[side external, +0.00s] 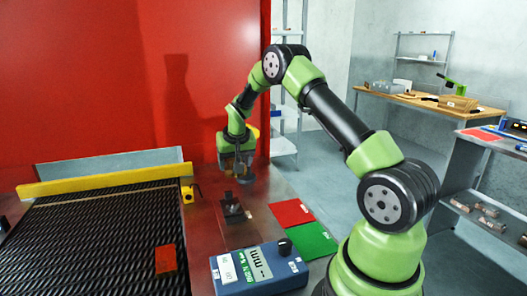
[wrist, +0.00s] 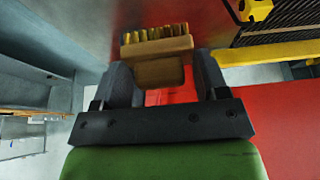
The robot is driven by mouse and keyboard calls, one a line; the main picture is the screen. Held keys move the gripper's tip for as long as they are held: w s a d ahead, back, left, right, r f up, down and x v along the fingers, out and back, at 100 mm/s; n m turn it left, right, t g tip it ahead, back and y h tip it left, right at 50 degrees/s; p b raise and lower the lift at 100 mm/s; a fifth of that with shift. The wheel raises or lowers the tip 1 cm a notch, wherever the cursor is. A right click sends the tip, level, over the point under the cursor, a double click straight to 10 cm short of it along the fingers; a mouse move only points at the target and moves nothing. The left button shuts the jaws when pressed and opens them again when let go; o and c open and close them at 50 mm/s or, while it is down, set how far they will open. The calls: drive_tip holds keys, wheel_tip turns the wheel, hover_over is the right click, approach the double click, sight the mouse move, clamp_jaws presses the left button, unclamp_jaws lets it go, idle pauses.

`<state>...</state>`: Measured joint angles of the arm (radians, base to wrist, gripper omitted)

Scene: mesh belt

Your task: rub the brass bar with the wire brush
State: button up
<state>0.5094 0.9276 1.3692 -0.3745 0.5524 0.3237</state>
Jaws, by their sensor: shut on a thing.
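The wire brush (wrist: 157,45) has a tan wooden body with a row of yellowish bristles, seen in the wrist view. My gripper (wrist: 165,82) is shut on its wooden handle block, with one dark finger on each side. In the side view my gripper (side external: 239,172) is low over the far part of the brown worktop. The brush is too small to make out clearly there. I cannot pick out the brass bar for certain in either view. A dark plate with a small upright piece (side external: 233,208) lies on the worktop just in front of my gripper.
A mesh belt (side external: 95,235) with a yellow rail (side external: 105,184) is at left, with an orange-red piece (side external: 166,259) on it. A red pad (side external: 291,213), a green pad (side external: 312,241) and a blue meter (side external: 258,268) are nearer. A red wall (side external: 120,80) stands behind.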

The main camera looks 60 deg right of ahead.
drive_tip(key=a, duration=3.1)
drive_tip(key=shift+s+d+f, duration=0.1)
drive_tip(key=shift+s+f, duration=0.05)
drive_tip(key=shift+f, duration=1.55)
drive_tip(key=shift+s+d+f, duration=0.1)
drive_tip(key=shift+f, duration=1.55)
drive_tip(key=shift+w+d+f, duration=0.3)
drive_tip(key=shift+w+f, duration=0.05)
drive_tip(key=shift+f, duration=0.25)
drive_tip(key=shift+c, duration=0.3)
drive_tip(key=shift+w+d, duration=1.1)
drive_tip(key=shift+s+a, duration=1.3)
drive_tip(key=shift+a, duration=0.05)
drive_tip(key=shift+s+a+r, duration=0.1)
drive_tip(key=shift+s+r, duration=0.05)
wheel_tip(320, 180, up, 8)
